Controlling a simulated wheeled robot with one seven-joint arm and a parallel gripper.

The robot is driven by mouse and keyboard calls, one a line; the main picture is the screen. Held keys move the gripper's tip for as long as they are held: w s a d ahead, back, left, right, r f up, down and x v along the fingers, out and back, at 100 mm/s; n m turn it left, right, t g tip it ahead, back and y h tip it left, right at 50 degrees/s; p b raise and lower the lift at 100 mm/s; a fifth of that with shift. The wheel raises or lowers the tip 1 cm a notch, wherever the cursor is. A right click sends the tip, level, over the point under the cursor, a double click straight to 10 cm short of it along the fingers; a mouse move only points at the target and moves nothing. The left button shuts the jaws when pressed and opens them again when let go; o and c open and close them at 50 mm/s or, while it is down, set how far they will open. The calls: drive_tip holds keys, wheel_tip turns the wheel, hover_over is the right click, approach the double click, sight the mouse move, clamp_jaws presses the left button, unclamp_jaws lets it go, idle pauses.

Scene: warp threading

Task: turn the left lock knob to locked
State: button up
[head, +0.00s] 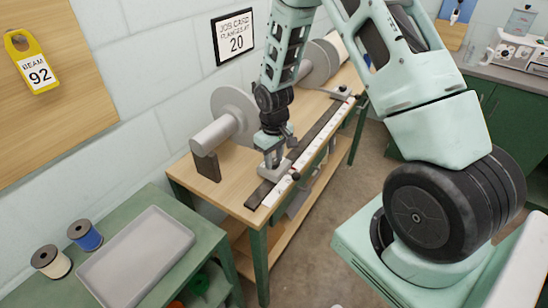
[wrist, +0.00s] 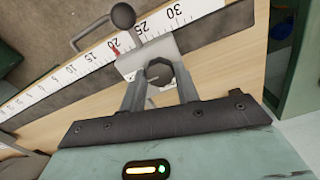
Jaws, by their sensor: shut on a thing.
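The left lock knob (wrist: 159,71) is a dark faceted knob on a light grey stop block (wrist: 130,62) that sits across the white ruler. My gripper (wrist: 160,78) has its two grey fingers on either side of the knob, shut on it. In the head view my gripper (head: 272,152) reaches down onto the same stop block (head: 270,173) near the rail's near end. The knob is hidden there by my gripper. A rod with a dark ball (wrist: 123,15) sticks out of the block. I cannot tell the knob's lock state.
A white ruler (wrist: 75,76) runs along the wooden bench (head: 205,186), with a red mark (wrist: 116,52) near 20. A second stop with a dark knob (head: 342,89) is at the far end. A grey roller (head: 215,135) stands behind. A job card (head: 234,36) reads 20.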

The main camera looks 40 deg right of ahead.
sight(274, 161)
drive_tip(key=o, duration=1)
drive_tip(key=shift+r, duration=0.15)
wheel_tip(274, 161, up, 17)
drive_tip(key=shift+r+b, duration=0.1)
drive_tip(key=shift+b, duration=0.55)
